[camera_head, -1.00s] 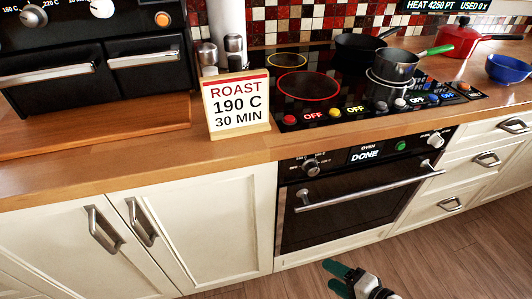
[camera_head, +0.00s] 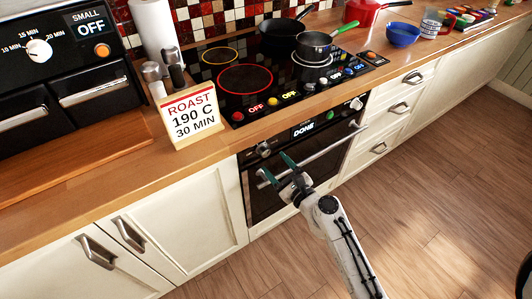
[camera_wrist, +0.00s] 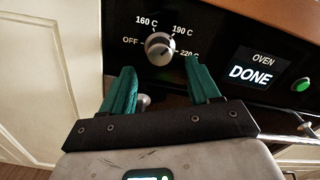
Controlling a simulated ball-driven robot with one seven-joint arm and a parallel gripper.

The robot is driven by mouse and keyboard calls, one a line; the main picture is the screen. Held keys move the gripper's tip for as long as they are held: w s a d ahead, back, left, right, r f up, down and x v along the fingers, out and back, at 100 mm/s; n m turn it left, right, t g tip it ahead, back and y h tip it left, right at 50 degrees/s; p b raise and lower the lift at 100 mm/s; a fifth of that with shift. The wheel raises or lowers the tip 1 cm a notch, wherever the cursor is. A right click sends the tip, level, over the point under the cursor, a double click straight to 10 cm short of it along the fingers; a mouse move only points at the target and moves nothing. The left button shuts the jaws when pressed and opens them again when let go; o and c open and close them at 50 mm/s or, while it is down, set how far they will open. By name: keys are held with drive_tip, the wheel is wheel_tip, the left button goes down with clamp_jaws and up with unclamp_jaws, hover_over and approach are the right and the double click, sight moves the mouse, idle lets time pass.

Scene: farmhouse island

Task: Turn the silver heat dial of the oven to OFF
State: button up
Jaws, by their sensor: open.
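The silver heat dial (camera_wrist: 159,48) is on the black oven panel, with OFF, 160 C, 190 C and 220 C printed around it. I cannot tell clearly which label its pointer faces. In the head view the dial (camera_head: 264,149) is small, at the left of the oven panel. My gripper (camera_wrist: 160,67) is open and empty, its two green fingers pointing toward the dial. In the wrist view the fingertips lie just below and to either side of the dial, with no visible contact. In the head view my gripper (camera_head: 276,165) is in front of the oven near its handle.
The oven display (camera_wrist: 250,68) reads DONE, with a green button (camera_wrist: 300,84) to its right. The oven handle bar (camera_head: 315,155) runs below the panel. A card (camera_head: 190,115) reading ROAST 190 C 30 MIN stands on the counter. The floor (camera_head: 430,200) at right is clear.

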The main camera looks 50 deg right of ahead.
sight(267, 155)
drive_tip(key=shift+x, duration=2.6)
drive_tip(key=shift+c, duration=0.3)
drive_tip(key=c, duration=1)
drive_tip(key=shift+o, duration=0.2)
